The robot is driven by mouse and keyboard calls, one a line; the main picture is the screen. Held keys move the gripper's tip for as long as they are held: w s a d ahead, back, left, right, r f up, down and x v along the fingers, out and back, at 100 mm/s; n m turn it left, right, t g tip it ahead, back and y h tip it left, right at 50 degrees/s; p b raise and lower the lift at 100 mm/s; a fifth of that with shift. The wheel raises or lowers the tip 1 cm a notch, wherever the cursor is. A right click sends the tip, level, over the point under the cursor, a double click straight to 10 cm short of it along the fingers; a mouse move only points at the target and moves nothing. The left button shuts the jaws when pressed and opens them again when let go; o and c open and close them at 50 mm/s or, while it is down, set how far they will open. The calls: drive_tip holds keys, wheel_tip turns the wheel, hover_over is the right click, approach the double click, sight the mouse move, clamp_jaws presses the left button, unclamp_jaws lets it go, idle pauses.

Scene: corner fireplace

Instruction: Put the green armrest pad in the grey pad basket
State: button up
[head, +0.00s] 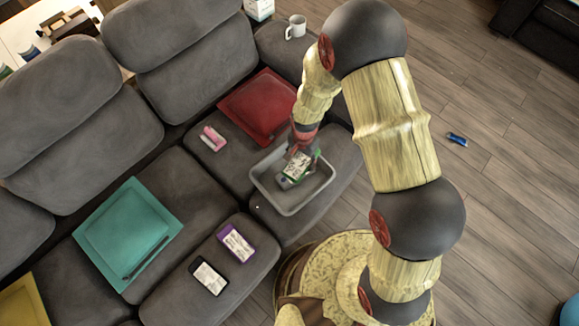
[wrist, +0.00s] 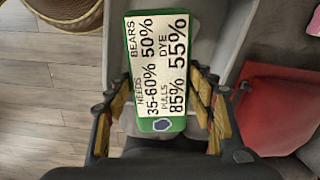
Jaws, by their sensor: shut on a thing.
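The green armrest pad (head: 297,166) carries a white printed label with percentages. My gripper (head: 303,150) is shut on it, over the inside of the grey pad basket (head: 312,199). The basket is a shallow open tray on the sofa seat. In the wrist view the green pad (wrist: 156,70) lies between the two fingers of my gripper (wrist: 160,115), label towards the camera, with the grey basket (wrist: 226,45) behind it. Something rounded and grey shows just under the pad; I cannot tell what it is. Whether the pad touches the basket floor is unclear.
A red tray (head: 262,106) lies behind the basket, with a pink item (head: 213,138) to its left. A teal tray (head: 128,232), a purple-edged pad (head: 236,243) and a dark-edged pad (head: 208,276) lie on the left seats. A white mug (head: 296,27) stands at the back.

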sight(289, 166)
drive_tip(key=a, duration=0.1)
drive_tip(key=s+a+m, duration=0.1)
drive_tip(key=a, duration=0.1)
drive_tip(key=s+a+m, duration=0.1)
drive_tip(key=shift+s+a+f+b, duration=0.25)
drive_tip(key=shift+f+b, duration=0.1)
drive_tip(key=shift+b, duration=0.05)
wheel_tip(289, 166, down, 6)
drive_tip(key=b, duration=0.4)
drive_tip(key=shift+r, duration=0.1)
drive_tip(key=o, duration=1.2)
drive_tip(key=shift+o, duration=0.2)
wheel_tip(289, 166, up, 12)
